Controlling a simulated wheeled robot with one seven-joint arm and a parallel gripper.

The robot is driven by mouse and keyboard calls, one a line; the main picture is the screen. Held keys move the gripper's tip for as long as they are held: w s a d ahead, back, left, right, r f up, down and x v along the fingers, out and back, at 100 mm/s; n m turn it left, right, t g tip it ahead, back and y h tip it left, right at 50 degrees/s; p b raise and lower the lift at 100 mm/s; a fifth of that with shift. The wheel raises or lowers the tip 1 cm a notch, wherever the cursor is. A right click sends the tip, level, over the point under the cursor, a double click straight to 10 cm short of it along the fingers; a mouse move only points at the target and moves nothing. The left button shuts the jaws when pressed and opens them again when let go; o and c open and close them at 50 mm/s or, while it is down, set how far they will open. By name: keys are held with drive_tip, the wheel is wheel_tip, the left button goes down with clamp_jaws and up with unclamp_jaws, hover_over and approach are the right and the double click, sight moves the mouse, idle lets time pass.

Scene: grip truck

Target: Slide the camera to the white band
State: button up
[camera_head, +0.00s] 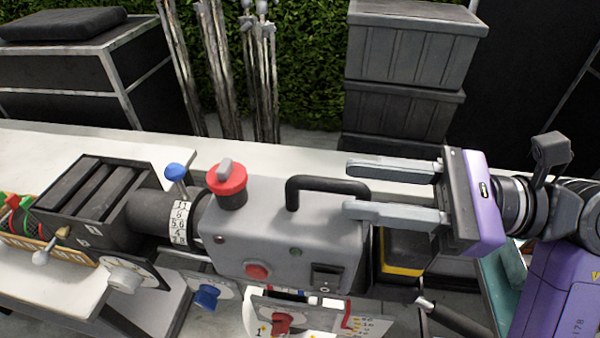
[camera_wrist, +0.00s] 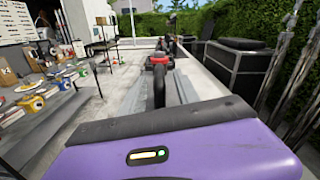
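The grey box camera (camera_head: 285,235) stands on the table, its dark lens and matte box (camera_head: 90,205) pointing left. It has a red knob and a black top handle (camera_head: 320,185). My gripper (camera_head: 350,188) comes from the right with its two grey fingers apart. Their tips are at the handle's rear end, one on each side of it in the picture. In the wrist view the handle (camera_wrist: 159,88) stands between the fingers; contact is not visible. Below the camera, a dark strip (camera_head: 300,299) carries red and white marks; I cannot tell which is the white band.
The white tabletop (camera_head: 300,158) is clear behind the camera. Grey crates (camera_head: 412,50), stands (camera_head: 230,70) and a black case (camera_head: 65,70) are behind it. A panel with a red knob (camera_head: 280,322) and a blue knob (camera_head: 206,297) sit in front. A side table with gear shows in the wrist view (camera_wrist: 30,115).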

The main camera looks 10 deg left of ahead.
sight(311, 177)
drive_tip(key=a+p, duration=0.1)
drive_tip(key=a, duration=0.4)
drive_tip(key=shift+a+r+p, duration=0.1)
drive_tip(key=shift+a+p, duration=0.05)
drive_tip(key=shift+p, duration=0.25)
drive_tip(key=shift+w+a, duration=0.1)
drive_tip(key=shift+a, duration=0.65)
clamp_jaws()
idle(0.4)
